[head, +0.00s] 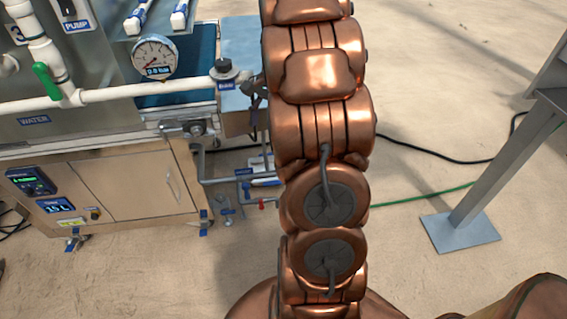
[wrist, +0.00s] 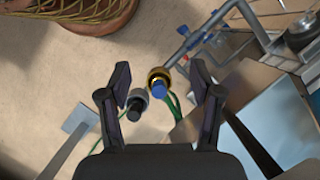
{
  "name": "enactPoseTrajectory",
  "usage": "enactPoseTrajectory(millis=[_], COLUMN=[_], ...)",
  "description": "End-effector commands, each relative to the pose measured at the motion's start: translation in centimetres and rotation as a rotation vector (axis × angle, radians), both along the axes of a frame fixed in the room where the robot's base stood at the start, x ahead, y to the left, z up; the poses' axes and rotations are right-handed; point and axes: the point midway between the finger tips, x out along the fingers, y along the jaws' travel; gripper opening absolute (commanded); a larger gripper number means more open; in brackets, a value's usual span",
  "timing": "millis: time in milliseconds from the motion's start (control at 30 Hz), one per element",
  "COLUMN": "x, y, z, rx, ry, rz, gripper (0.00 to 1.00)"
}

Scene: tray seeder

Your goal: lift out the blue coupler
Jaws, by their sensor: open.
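The blue coupler (wrist: 158,89) shows in the wrist view at a yellow ring (wrist: 158,74), between my fingers in the picture. I cannot tell how deep it sits in the ring. A grey ring with a black piece (wrist: 135,108) is just left of it, with green hose beside them. My gripper (wrist: 161,82) is open, with one finger on each side of the blue coupler; no contact shows. The gap in depth is hard to judge. In the head view my copper arm hides the gripper, and I cannot make out the coupler.
A bench machine with a pressure gauge (head: 155,56), white pipes and a wooden cabinet (head: 130,185) stands left of my arm. A grey post with a foot plate (head: 459,232) is at right. Black cable and green hose (head: 420,195) cross the sandy floor.

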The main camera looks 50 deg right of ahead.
Motion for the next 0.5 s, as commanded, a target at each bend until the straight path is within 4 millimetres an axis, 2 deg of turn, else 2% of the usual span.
enactPoseTrajectory(millis=[33, 200, 333, 500], x=[0.3, 0.7, 0.6, 0.5], y=[-2.0, -7.0, -9.6, -11.0], z=[-1.9, -5.2, -6.8, -7.8], rx=[0.008, 0.041, 0.059, 0.073], ry=[0.002, 0.009, 0.012, 0.014], rz=[-0.056, -0.213, -0.292, -0.339], gripper=[0.64, 0.64, 0.64, 0.64])
